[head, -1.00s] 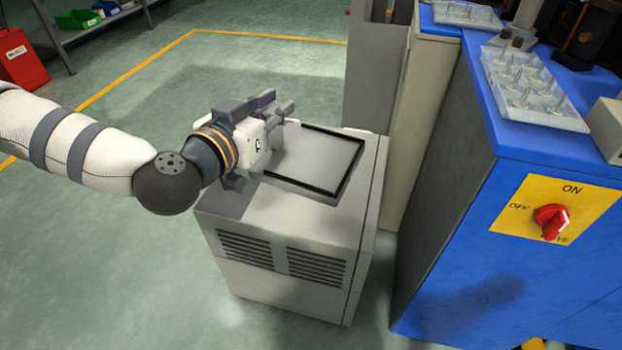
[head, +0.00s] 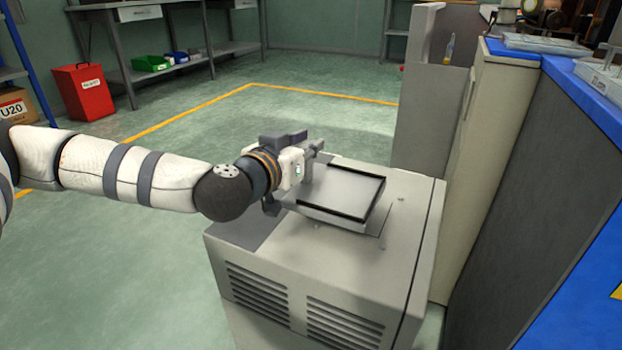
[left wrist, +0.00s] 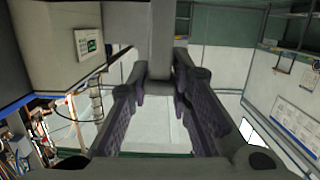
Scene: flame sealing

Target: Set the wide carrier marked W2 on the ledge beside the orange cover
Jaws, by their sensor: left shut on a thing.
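A wide, shallow grey carrier with a black rim (head: 345,188) is in the head view, over the top of a grey cabinet. No W2 mark can be read on it. My left gripper (head: 311,158) is at the carrier's left end and is shut on it. The carrier looks a little above the cabinet top, roughly level. In the left wrist view the two dark fingers (left wrist: 160,88) close on a grey part of the carrier (left wrist: 161,40). I see no orange cover and cannot make out the ledge. My right gripper is not in view.
The grey vented cabinet (head: 300,262) stands below the carrier. A tall beige panel (head: 490,150) and a blue-topped bench (head: 590,95) with clear trays rise at the right. A red bin (head: 84,92) and grey shelving stand at the back left. Green floor between is open.

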